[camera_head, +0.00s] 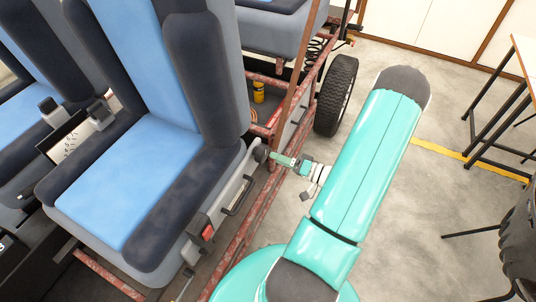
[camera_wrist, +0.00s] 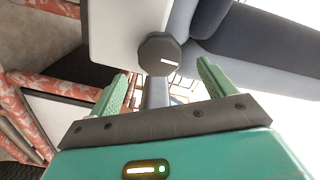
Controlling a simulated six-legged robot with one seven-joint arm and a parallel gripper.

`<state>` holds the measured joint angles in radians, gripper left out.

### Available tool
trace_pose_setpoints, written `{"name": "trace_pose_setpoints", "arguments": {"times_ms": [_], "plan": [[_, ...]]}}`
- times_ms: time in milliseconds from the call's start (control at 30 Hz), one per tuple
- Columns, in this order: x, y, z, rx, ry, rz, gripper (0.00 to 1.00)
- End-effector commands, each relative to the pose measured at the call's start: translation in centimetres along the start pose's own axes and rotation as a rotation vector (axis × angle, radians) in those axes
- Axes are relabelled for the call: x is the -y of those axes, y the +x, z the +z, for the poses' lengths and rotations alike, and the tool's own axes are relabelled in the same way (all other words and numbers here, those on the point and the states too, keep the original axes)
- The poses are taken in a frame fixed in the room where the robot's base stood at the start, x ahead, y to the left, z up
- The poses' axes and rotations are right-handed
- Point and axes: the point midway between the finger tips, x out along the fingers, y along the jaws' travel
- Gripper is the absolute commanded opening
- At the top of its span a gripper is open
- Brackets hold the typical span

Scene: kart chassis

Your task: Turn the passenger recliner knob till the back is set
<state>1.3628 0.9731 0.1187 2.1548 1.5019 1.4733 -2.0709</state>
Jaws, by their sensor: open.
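The recliner knob (camera_wrist: 160,54) is dark, many-sided and marked with a white line. In the wrist view it stands on the pale side panel, just ahead of my open gripper (camera_wrist: 165,85), roughly between the two green fingers and apart from them. In the head view the knob (camera_head: 262,153) is a small dark disc at the rear of the seat's side, with my gripper (camera_head: 276,157) close by on its right. The blue and dark passenger seat (camera_head: 135,170) has its back (camera_head: 150,50) standing up behind the cushion.
A red tube frame (camera_head: 250,225) runs along the seat's side. A black wheel (camera_head: 336,95) stands behind my wrist. A red buckle (camera_head: 208,232) and a dark handle (camera_head: 238,197) sit on the seat's side. Open concrete floor (camera_head: 420,210) lies to the right.

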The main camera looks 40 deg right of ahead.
Motion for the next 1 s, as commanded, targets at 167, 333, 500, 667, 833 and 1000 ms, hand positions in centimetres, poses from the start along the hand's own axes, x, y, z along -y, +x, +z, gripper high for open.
{"name": "trace_pose_setpoints", "arguments": {"times_ms": [167, 333, 500, 667, 833, 1000], "plan": [[0.0, -4.0, -0.1, -0.003, -0.001, 0.002, 0.82], [0.0, -6.3, -0.1, -0.001, -0.002, 0.001, 0.82], [0.0, -7.0, 0.0, 0.0, -0.002, -0.001, 0.82], [0.0, -7.0, 0.0, 0.0, -0.001, -0.001, 0.82], [0.0, -7.0, 0.0, 0.0, -0.001, -0.001, 0.82], [0.0, -7.0, 0.0, 0.0, -0.001, -0.001, 0.82]]}}
